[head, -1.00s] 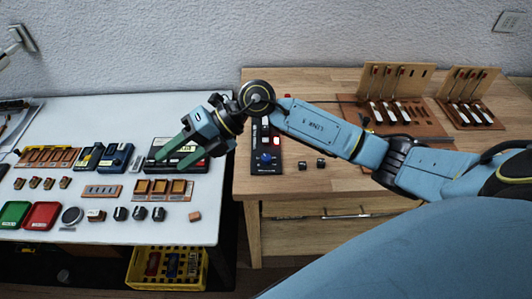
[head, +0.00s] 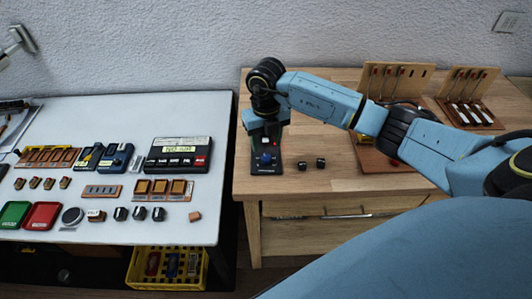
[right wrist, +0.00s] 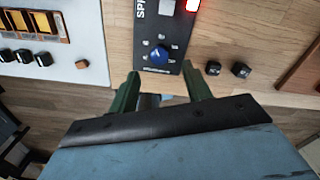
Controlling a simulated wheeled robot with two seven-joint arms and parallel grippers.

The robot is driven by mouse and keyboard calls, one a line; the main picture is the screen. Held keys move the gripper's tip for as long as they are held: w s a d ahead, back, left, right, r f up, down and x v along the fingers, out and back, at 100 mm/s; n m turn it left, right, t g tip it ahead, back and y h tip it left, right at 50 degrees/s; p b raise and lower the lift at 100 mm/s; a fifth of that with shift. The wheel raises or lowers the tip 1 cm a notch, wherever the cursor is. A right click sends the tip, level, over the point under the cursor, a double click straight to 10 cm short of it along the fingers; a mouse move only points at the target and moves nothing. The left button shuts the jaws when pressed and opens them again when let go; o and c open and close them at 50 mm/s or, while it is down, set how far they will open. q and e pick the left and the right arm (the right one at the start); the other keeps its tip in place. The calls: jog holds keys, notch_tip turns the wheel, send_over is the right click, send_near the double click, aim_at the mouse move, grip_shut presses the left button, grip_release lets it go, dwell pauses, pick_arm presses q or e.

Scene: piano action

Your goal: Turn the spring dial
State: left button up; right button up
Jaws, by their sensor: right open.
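The spring dial is a blue knob (head: 265,158) on a narrow black panel (head: 258,170) at the left end of the wooden table. It also shows in the right wrist view as a blue knob (right wrist: 159,55) with pale marks around it, below lettering starting "SPR" and a lit red block. My right gripper (head: 264,148) points down over the panel in the head view, partly hiding it. In the right wrist view its green fingers (right wrist: 162,88) are apart and empty, just short of the knob, which lies beyond the gap between them. My left gripper is not in view.
Two small black knobs (head: 311,164) stand on the wood right of the panel. A white table (head: 110,110) with trays, blocks and a black device (head: 180,154) is at left. Wooden racks (head: 468,95) stand at the back right.

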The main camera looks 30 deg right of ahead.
aim_at(266, 157)
notch_tip(266, 157, down, 6)
jog(key=shift+r, duration=0.15)
jog(key=c, duration=1)
jog(key=shift+m+p, duration=0.45)
jog(key=shift+m, duration=0.85)
jog(key=o, duration=1)
notch_tip(266, 157, up, 14)
jog(key=shift+f, duration=0.25)
